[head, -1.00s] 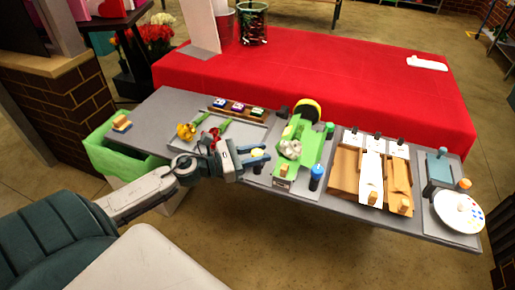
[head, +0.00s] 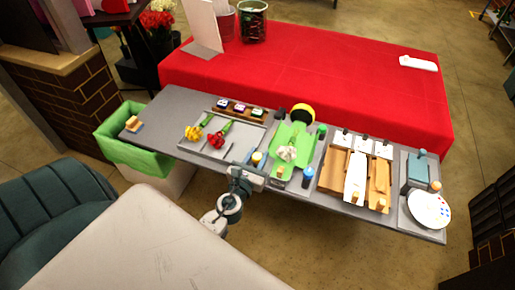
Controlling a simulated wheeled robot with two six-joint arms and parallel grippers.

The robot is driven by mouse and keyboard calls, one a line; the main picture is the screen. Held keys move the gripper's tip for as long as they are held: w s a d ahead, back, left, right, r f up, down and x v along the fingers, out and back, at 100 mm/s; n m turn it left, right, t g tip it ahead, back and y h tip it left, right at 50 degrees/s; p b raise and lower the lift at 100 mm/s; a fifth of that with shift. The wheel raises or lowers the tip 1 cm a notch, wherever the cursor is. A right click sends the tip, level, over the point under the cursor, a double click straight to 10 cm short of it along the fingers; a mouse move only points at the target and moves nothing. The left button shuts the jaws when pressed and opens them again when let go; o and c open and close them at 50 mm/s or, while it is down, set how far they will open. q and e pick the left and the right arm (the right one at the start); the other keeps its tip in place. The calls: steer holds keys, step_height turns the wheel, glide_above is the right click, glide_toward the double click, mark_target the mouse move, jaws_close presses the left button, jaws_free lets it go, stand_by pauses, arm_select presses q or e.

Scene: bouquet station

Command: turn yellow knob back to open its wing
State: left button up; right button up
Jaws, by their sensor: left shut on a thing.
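The yellow knob (head: 257,157) stands at the left front corner of a green fixture (head: 280,159) on the grey bench. My left gripper (head: 257,160) reaches up to it from the front, its fingers shut around the knob. The wrist hides part of the bench edge there. A white bloom (head: 287,153) rests in the middle of the green fixture. Which green flap is the yellow knob's wing, and its exact angle, I cannot tell. My right gripper is not in view.
A blue knob (head: 308,176) and a green knob (head: 322,130) stand on the fixture's right side. A tray (head: 188,147) with red and yellow flowers lies to the left, wooden slots (head: 334,169) to the right.

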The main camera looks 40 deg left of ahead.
arm_select(q)
steer(key=shift+n+y, duration=0.7)
steer(key=shift+y, duration=0.4)
steer(key=o, duration=0.9)
steer(key=shift+o, duration=0.2)
steer(key=b+v, duration=0.4)
steer(key=v, duration=0.6)
steer(key=shift+s+d+r, duration=0.2)
steer(key=shift+s, duration=0.2)
